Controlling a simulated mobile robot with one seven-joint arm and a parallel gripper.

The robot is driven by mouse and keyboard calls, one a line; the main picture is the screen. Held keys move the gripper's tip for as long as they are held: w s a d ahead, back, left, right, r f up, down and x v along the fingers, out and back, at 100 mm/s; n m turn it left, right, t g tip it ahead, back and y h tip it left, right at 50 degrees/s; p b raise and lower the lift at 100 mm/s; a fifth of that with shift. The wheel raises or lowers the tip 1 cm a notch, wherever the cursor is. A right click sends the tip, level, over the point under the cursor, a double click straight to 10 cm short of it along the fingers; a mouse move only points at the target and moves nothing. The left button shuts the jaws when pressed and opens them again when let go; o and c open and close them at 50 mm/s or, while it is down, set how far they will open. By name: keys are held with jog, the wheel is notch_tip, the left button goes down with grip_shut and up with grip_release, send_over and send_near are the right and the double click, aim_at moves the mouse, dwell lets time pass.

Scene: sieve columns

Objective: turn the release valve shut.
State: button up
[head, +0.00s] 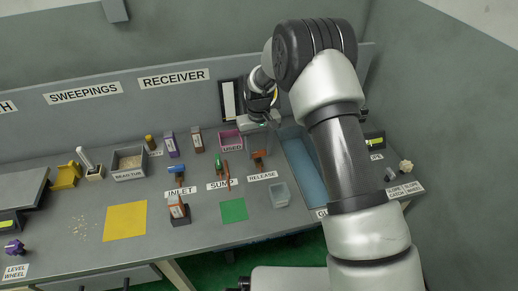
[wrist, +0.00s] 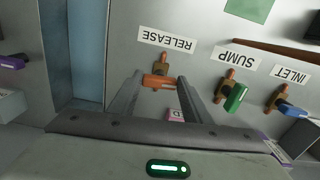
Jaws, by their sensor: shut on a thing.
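The release valve has an orange handle (wrist: 158,82) on a brown body, beside the RELEASE label (wrist: 166,40) in the wrist view. The handle lies crosswise between my fingertips, roughly parallel to the label. My gripper (wrist: 160,79) is shut on the handle, one finger at each end. In the head view the valve (head: 259,154) stands behind its label, under my gripper, whose fingertips are hard to make out there.
The sump valve with its green handle (wrist: 236,98) and the inlet valve with its blue handle (wrist: 290,110) stand in a row beside it. A blue basin (head: 303,165) and a clear tub (head: 279,194) are close by. A pink USED bin (head: 230,138) stands behind.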

aim_at(259, 153)
jog(key=shift+m, duration=0.6)
jog(key=o, duration=1)
jog(key=shift+o, duration=0.2)
notch_tip(259, 153, up, 17)
jog(key=p, duration=0.3)
jog(key=shift+r, duration=0.2)
